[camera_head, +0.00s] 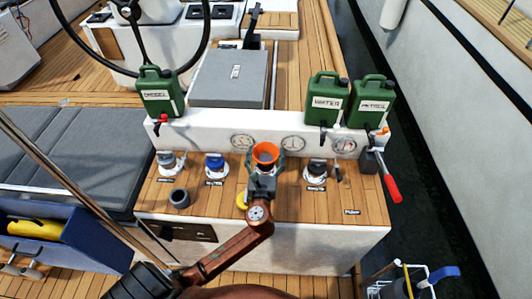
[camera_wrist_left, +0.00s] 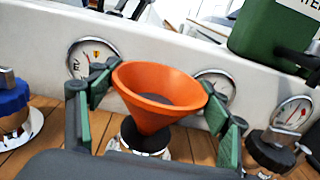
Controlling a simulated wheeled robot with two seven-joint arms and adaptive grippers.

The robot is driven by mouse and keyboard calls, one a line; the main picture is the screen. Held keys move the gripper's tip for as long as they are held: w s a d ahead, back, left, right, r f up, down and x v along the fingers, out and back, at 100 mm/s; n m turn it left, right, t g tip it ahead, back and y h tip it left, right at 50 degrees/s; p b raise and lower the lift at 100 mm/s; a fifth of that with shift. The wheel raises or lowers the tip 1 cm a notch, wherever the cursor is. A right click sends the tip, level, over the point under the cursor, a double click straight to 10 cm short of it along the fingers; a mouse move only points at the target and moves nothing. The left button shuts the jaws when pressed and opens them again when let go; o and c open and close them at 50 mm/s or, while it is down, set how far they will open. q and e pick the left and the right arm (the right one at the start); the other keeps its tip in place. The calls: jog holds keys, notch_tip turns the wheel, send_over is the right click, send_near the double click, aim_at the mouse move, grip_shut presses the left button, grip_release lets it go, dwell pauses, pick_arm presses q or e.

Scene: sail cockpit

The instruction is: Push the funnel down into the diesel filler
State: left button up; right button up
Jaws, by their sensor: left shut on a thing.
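The orange funnel (camera_head: 265,152) is between the fingers of my left gripper (camera_head: 264,168), which is shut on it. In the left wrist view the funnel (camera_wrist_left: 150,116) has its wide mouth up and looks slightly tilted in the picture. Its narrow end meets a black collar (camera_wrist_left: 146,137) above a chrome deck fitting, which appears to be the diesel filler. I cannot tell how deep the spout sits in it. In the head view my gripper hides this fitting. My right gripper is not in view.
A blue-capped filler (camera_head: 214,164) stands to the left and a black-capped filler (camera_head: 316,169) to the right. A yellow cap (camera_head: 242,200) and a dark ring (camera_head: 179,198) lie on the deck. Behind is a white ledge with gauges and green cans (camera_head: 324,98).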

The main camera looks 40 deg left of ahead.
pick_arm(q)
jog(key=shift+f, duration=0.2)
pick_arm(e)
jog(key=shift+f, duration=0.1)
pick_arm(q)
jog(key=o, duration=0.9)
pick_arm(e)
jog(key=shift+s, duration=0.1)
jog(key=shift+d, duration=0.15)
pick_arm(q)
jog(key=shift+s+d, duration=0.1)
jog(key=shift+s, duration=0.05)
jog(key=shift+p+v, duration=1)
jog(key=shift+v, duration=1.55)
jog(key=p, duration=0.2)
send_near(265, 164)
jog(key=x, duration=0.3)
jog(key=shift+r, duration=0.2)
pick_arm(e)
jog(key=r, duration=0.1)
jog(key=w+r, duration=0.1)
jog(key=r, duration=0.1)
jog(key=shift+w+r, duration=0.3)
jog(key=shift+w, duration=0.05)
